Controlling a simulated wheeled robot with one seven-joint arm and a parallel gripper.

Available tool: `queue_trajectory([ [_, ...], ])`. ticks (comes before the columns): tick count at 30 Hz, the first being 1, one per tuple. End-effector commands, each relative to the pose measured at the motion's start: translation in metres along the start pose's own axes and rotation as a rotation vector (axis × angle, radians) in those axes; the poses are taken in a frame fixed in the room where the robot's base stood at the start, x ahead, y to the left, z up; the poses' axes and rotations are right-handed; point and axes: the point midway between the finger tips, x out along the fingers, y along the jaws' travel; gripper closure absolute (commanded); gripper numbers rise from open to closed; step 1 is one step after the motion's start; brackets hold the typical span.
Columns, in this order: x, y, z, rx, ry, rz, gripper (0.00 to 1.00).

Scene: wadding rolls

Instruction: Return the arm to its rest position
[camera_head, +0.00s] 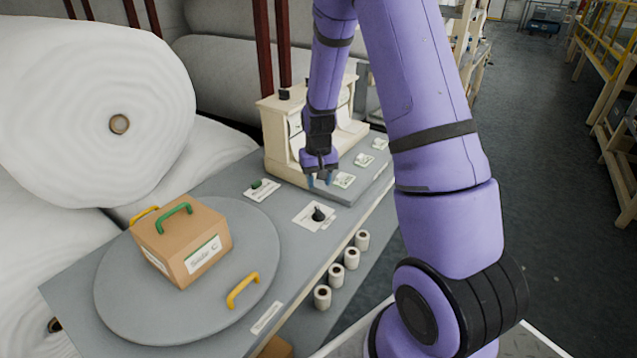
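My purple arm runs from the bottom right of the picture up past the top edge and down again. My gripper (320,181) hangs fingers-down above the grey bench (215,190), near the front of the cream wooden stand. The fingertips look blue and small. I cannot tell whether they are apart or together, and I see nothing held between them.
A brown box (172,240) with a green handle sits on a round grey turntable (120,300) with yellow handles. A black knob (318,213) and the cream stand (276,140) are near my gripper. Large white rolls (75,110) lie left; a dark aisle (545,140) is open right.

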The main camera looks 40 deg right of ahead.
Motion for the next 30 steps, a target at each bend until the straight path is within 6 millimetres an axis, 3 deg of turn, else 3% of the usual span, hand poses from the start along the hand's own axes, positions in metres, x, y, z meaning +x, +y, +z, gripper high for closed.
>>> queue_trajectory([
  [14, -0.006, -0.002, 0.001, -0.004, 0.006, -0.002, 0.61],
  [20, -0.056, -0.014, 0.012, -0.037, 0.051, -0.018, 0.61],
  [30, -0.164, -0.037, 0.063, -0.122, 0.153, -0.05, 0.61],
])
